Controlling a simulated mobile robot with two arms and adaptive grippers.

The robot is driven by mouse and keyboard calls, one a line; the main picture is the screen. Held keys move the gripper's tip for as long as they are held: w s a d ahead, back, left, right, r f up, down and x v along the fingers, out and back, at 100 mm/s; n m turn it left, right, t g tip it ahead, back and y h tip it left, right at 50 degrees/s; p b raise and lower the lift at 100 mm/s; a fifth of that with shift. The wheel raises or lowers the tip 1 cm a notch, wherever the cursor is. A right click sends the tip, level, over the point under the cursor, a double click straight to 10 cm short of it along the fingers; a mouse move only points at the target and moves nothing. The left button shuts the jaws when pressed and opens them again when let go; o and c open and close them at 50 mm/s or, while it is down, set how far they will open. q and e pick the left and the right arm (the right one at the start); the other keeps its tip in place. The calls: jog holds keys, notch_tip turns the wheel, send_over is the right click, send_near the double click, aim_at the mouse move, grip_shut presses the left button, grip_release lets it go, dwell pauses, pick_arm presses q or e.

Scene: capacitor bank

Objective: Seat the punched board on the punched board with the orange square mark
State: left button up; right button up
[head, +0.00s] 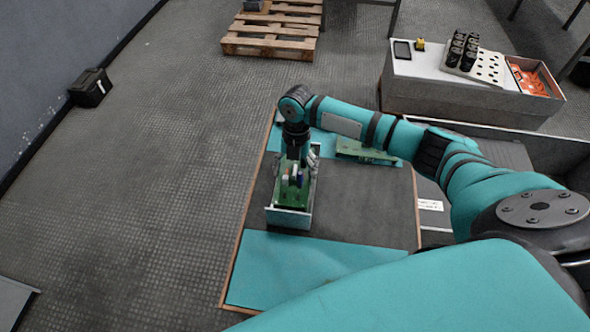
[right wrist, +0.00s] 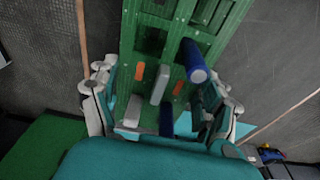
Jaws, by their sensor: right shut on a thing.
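A green punched board (head: 290,194) stands in the head view under my right gripper (head: 299,166), with blue and pale parts on it. My right gripper is shut on this board, its fingers at the two sides. The right wrist view shows green board (right wrist: 152,40) with rectangular slots, a blue cylinder, a grey block and small orange patches between the fingers (right wrist: 160,95). A grey open-topped holder (head: 289,218) is around or just below the held board; contact is unclear. Another green board (head: 366,152) lies at the table's back. I cannot tell which board bears the orange square mark.
The table has a dark middle (head: 365,205) with free room and a teal mat (head: 290,268) at the front. A grey bench (head: 470,92) with black cylinders (head: 462,50) and an orange-filled bin (head: 530,77) stands back right. A pallet (head: 275,30) lies on the floor.

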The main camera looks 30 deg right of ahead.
jog(key=shift+f, duration=0.1)
dwell(0.6)
jog(key=o, duration=1.2)
notch_tip(320, 180, up, 12)
jog(key=w+d, duration=0.1)
jog(key=shift+w, duration=0.2)
jog(key=shift+f, duration=0.1)
